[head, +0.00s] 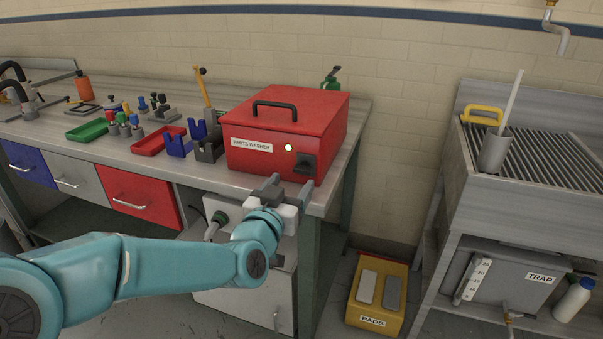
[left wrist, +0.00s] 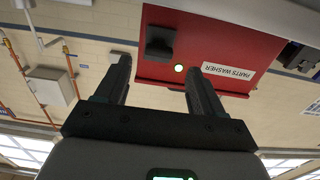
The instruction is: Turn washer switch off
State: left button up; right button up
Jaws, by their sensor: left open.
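The red parts washer (head: 262,110) stands on the right end of the workbench, with a black handle on its lid. My left gripper (head: 288,185) is open and empty just in front of and below the washer's front. In the left wrist view the picture is upside down; the switch (left wrist: 160,42) and lamp (left wrist: 180,68) show beyond the two spread fingers (left wrist: 158,80), apart from them. My right gripper does not show.
The workbench (head: 180,182) holds red and green trays, blue and grey blocks and a yellow-handled tool left of the washer. A green bottle (head: 331,78) stands behind it. A yellow pads box (head: 377,292) is on the floor. A grated sink (head: 535,160) stands at right.

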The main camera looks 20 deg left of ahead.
aim_at(301, 172)
pick_arm(q)
jog(key=w, duration=0.5)
jog(key=shift+w+d, duration=0.15)
jog(key=shift+w, duration=0.25)
jog(key=c, duration=1.1)
jog(key=shift+o, duration=0.2)
